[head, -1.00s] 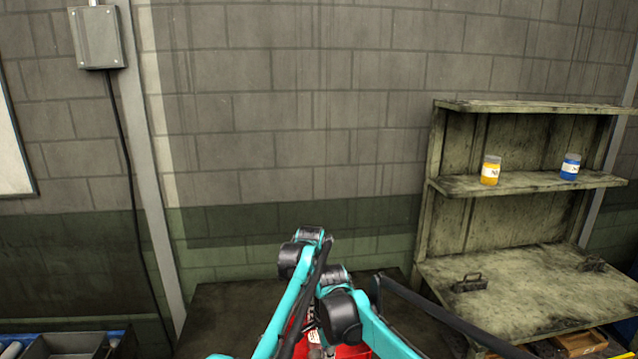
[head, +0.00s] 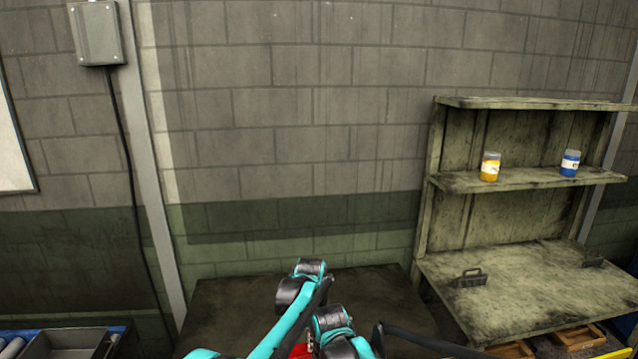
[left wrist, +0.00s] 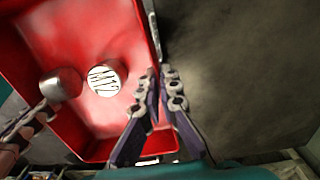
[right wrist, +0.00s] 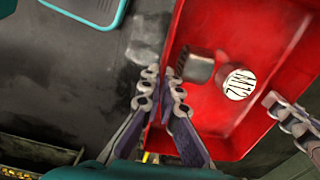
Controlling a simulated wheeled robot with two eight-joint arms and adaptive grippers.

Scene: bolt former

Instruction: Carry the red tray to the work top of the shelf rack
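The red tray (left wrist: 110,35) shows in both wrist views, with metal cylindrical parts and a white "M12" label (left wrist: 107,78) inside. My left gripper (left wrist: 163,88) has one finger on each side of a tray wall, closed on it. My right gripper (right wrist: 163,90) is closed the same way on the opposite wall of the tray (right wrist: 225,35). In the head view only a bit of red shows behind my arms, and both gripper tips are hidden. The shelf rack (head: 520,145) stands at right, its work top (head: 530,285) wide and mostly bare.
Two small dark handles (head: 470,278) sit on the work top. A yellow jar (head: 490,167) and a blue jar (head: 570,163) stand on the shelf above. A dark table (head: 230,305) is behind my arms. A teal-rimmed container (right wrist: 95,10) lies beside the tray. Grey bins are at lower left.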

